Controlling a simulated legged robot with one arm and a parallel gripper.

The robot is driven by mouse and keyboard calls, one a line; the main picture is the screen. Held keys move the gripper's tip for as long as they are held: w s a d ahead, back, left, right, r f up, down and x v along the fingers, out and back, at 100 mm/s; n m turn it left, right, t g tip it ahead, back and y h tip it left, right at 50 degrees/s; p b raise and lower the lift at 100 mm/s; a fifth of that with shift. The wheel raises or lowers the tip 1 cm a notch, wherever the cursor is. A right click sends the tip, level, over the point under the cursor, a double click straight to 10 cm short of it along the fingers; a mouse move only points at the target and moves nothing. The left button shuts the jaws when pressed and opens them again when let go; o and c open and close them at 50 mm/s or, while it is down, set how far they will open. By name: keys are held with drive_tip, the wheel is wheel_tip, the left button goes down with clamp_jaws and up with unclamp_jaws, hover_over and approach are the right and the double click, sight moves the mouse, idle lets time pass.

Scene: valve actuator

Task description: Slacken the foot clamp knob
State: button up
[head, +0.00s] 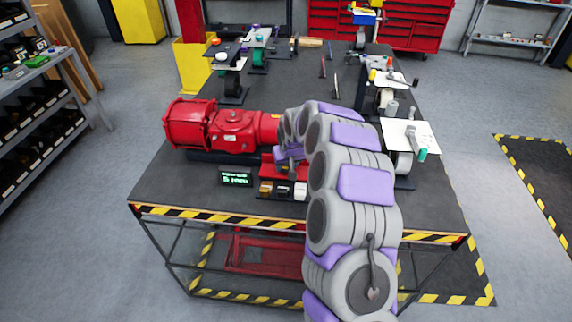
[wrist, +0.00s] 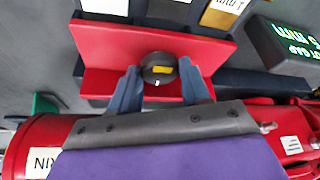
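The foot clamp knob (wrist: 160,68) is a dark round knob with a small yellow label and a white mark. In the wrist view it sits on a red bracket (wrist: 215,50). My gripper (wrist: 158,74) points at the knob, with one blue-grey finger on each side of it. The fingers are spread, and narrow gaps seem to show between them and the knob; contact cannot be told for sure. In the head view the red bracket (head: 268,170) shows in part beside the red actuator (head: 228,131), and my arm hides the knob.
A small display (head: 236,178) with green text stands left of the bracket. A strip of small labelled blocks (head: 283,190) lies along the table's front. The red actuator body runs close beside my gripper. Other fixtures and tools stand farther back on the dark table (head: 165,185).

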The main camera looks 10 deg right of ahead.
drive_tip(key=c, duration=0.5)
drive_tip(key=shift+f+m+p, duration=0.1)
drive_tip(key=shift+m+p, duration=0.25)
drive_tip(key=shift+m, duration=0.25)
drive_tip(key=o, duration=0.8)
drive_tip(key=shift+h, duration=0.3)
drive_tip(key=p+v, duration=0.2)
drive_tip(key=v, duration=1.5)
drive_tip(key=shift+r+p, duration=0.25)
drive_tip(key=shift+p, duration=0.1)
